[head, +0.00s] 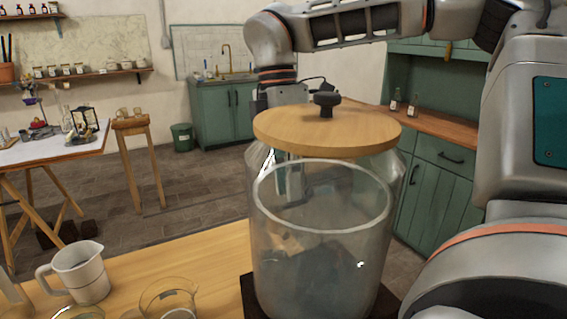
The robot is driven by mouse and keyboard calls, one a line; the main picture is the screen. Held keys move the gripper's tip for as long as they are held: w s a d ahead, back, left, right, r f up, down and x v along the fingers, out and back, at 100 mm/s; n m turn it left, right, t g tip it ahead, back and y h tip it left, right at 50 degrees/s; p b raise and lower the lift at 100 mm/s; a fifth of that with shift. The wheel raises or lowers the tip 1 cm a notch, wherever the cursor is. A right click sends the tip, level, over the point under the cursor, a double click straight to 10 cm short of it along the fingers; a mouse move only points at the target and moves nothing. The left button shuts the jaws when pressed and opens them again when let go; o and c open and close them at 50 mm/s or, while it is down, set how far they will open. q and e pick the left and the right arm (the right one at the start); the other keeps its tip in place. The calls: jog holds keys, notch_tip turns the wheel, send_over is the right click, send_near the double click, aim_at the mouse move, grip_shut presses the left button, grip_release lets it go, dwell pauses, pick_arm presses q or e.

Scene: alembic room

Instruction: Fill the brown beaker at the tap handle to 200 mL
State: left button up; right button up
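A large clear glass jar (318,255) with a round wooden lid (325,132) and black knob fills the middle front. My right arm comes in from the right and reaches over behind the jar. My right gripper (285,95) points down behind the lid. Its fingers are hidden or blurred through the glass, so I cannot tell whether they hold anything. No tap handle shows on the jar's near side. No clearly brown beaker shows. A clear glass beaker (168,298) stands on the table left of the jar. My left gripper is not in view.
A white jug (80,272) stands on the wooden table (190,258), left of the clear beaker. Another glass rim (80,313) is cut off at the bottom edge. Farther off are a sink with a brass faucet (226,58) and a stool (131,124) with small cups.

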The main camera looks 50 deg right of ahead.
jog(key=shift+s+a+f, duration=0.1)
jog(key=shift+s+f, duration=0.05)
jog(key=shift+f, duration=0.55)
jog(key=shift+s+f, duration=0.1)
jog(key=shift+f, duration=0.6)
grip_shut()
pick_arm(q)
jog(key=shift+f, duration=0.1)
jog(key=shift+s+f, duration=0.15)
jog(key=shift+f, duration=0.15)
pick_arm(e)
jog(key=shift+w+n, duration=0.3)
jog(key=shift+n, duration=1)
pick_arm(q)
jog(key=shift+b, duration=0.3)
